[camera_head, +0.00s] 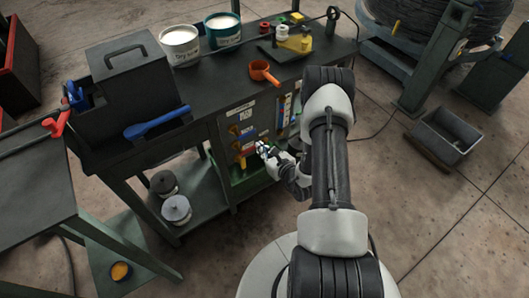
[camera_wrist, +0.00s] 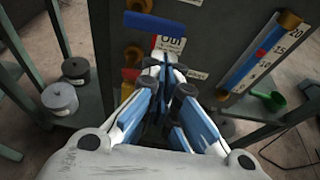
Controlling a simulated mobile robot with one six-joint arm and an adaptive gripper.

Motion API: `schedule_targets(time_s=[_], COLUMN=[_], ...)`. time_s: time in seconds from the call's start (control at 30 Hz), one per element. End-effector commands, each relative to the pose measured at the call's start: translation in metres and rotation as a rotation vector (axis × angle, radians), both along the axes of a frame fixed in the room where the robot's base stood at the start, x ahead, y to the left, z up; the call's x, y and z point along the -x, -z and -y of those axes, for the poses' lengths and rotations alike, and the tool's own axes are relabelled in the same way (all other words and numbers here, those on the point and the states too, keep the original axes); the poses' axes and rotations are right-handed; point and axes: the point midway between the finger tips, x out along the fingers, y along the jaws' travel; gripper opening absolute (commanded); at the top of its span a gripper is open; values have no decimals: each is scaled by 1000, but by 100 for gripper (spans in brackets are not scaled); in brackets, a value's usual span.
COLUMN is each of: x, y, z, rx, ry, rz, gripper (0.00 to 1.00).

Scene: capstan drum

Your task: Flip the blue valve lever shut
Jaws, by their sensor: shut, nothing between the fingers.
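The blue valve lever (camera_wrist: 168,24) lies roughly crosswise at the top of the wrist view, on the dark front panel beside a brass fitting. In the head view the lever (camera_head: 247,131) is small on the panel under the bench top. My gripper (camera_wrist: 165,62) is shut and empty, pointing at the panel. Its fingertips appear below the blue lever in the wrist view, with a visible gap. They partly cover a white label and the lower levers. In the head view my gripper (camera_head: 262,148) is just right of the valve column.
A red lever (camera_wrist: 130,74) and a yellow lever (camera_wrist: 127,90) sit below the blue one. A blue-edged gauge (camera_wrist: 252,55) is on the right. Two lidded cans (camera_head: 176,209) stand on the lower shelf. An orange ladle (camera_head: 264,72) lies on the bench top.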

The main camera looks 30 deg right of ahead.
Motion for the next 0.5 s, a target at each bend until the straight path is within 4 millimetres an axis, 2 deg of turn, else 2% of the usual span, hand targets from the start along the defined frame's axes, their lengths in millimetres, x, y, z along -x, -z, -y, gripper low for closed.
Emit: schedule_targets(time_s=[0.03, 0.2, 0.33, 0.5], x=[-10, -37, -51, -58], y=[5, 14, 19, 20], z=[-2, -2, -2, -2], rx=[2, 1, 1, -1], ry=[-4, -2, -1, 0], rz=[4, 3, 1, 1], gripper=[0, 0, 0, 0])
